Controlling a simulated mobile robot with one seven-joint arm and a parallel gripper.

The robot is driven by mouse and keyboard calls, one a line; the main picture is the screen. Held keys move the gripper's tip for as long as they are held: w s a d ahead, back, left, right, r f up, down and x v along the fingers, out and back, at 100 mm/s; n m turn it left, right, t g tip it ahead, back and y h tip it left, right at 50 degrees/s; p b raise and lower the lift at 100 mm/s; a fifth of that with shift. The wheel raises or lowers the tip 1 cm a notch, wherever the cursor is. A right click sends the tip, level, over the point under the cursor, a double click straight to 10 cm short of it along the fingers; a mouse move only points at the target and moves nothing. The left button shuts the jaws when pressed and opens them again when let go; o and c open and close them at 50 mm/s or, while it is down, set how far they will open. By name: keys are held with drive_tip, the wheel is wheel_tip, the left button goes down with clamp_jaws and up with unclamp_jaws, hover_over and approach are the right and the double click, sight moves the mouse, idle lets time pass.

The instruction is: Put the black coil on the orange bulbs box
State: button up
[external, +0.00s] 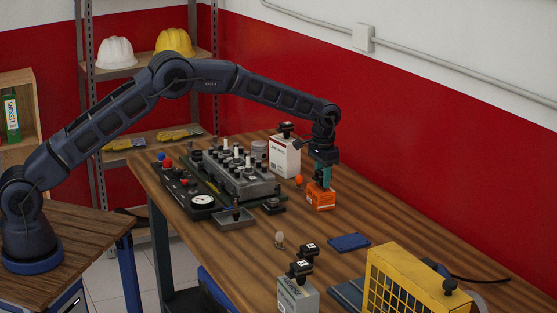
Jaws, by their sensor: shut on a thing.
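The orange bulbs box (319,197) stands on the wooden workbench, right of the engine block. My gripper (321,177) points down directly above the box, with teal fingers low over its top. It is shut on a small dark thing, apparently the black coil (317,178), which is mostly hidden by the fingers. I cannot tell whether the coil touches the box top. Other black coil-like parts sit on the white box (286,127) behind and on the grey-white box (301,266) in front.
An engine block (240,172) and a gauge panel (190,190) lie left of the box. A small orange bulb (299,181) stands close to its left. A pale bulb (279,239), a blue flat piece (349,242) and a yellow caged unit (405,285) are nearer the front. Bare bench lies right of the box.

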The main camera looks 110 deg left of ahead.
drive_tip(key=o, duration=1)
drive_tip(key=shift+o, duration=0.2)
wheel_tip(320, 180, up, 12)
drive_tip(key=shift+r, duration=0.15)
drive_tip(key=shift+r, duration=0.1)
